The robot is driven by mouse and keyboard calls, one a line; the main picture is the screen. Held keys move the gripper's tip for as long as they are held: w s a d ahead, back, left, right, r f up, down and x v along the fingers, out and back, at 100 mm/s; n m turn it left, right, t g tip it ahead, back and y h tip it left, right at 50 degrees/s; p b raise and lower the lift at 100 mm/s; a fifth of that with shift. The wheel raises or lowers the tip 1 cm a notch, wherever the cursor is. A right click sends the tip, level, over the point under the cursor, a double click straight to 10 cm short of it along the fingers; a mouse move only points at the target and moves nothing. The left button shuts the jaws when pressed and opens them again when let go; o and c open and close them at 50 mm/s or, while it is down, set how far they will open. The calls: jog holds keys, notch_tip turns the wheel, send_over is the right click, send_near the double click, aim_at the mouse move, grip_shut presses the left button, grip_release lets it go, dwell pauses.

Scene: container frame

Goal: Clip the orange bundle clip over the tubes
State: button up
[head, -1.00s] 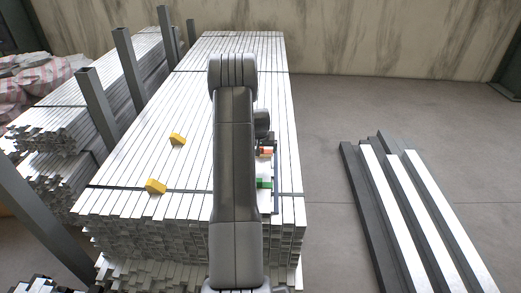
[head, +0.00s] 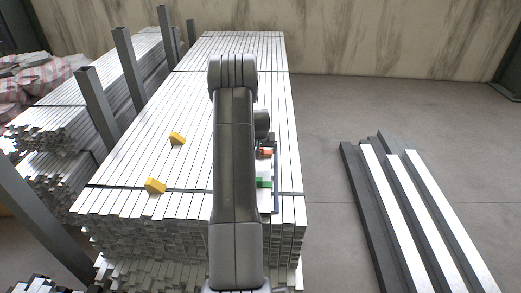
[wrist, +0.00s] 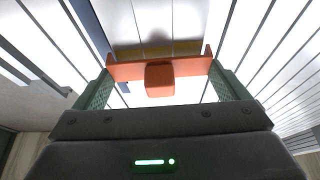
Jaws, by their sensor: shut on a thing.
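The orange clip (wrist: 123,71) spans between the two green-padded fingers of my gripper (wrist: 160,76) in the wrist view, with a raised orange block at its middle. My gripper is shut on the clip at its two ends. Long silvery tubes (wrist: 190,18) run beneath it; I cannot tell whether the clip touches them. In the head view the tubes (head: 245,52) lie side by side on top of a stack, and my arm hides my gripper's fingers. A small orange piece (head: 265,153) shows beside my arm there; I cannot tell whether it is the held clip.
A yellow piece (wrist: 130,52) lies beyond the clip in the wrist view. Two yellow wedges (head: 177,139) (head: 154,186) lie on the stack. A green piece (head: 264,183) sits by a dark strip (head: 275,190). Grey posts (head: 98,108) stand left. Loose bars (head: 420,215) lie right.

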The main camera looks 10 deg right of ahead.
jog(key=shift+f+b, duration=0.45)
jog(key=shift+f, duration=0.15)
jog(key=o, duration=0.6)
jog(key=shift+r+p, duration=1.5)
jog(key=shift+r, duration=2.05)
jog(key=shift+f, duration=0.1)
jog(key=shift+f+b, duration=1.5)
jog(key=shift+f, duration=1.95)
